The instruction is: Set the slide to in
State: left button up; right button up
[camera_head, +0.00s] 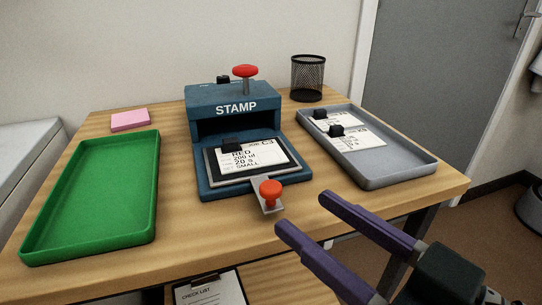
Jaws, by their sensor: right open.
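The blue stamp machine (235,102) stands at the back middle of the table, with a red-topped plunger (245,71) upright on top. Its slide (271,207) sticks out toward the front, with a red knob (270,190) on its front end. The slide's dark plate carries a printed card (256,161) with a black clip on it, and lies in front of the machine's dark opening. My right gripper (298,212) is open and empty, at the table's front edge, to the right of the red knob and apart from it. My left gripper is not in view.
A green tray (30,252) lies at the left. A grey tray (407,177) at the right holds cards with black clips. A pink pad (130,120) and a black mesh cup (308,78) stand at the back. A clipboard (210,292) is below the front edge.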

aim_at(278, 191)
jog(key=b+x, duration=0.1)
jog(key=x, duration=0.6)
jog(key=shift+w+a, duration=0.15)
jog(key=shift+w, duration=0.1)
grip_shut()
dwell(1.1)
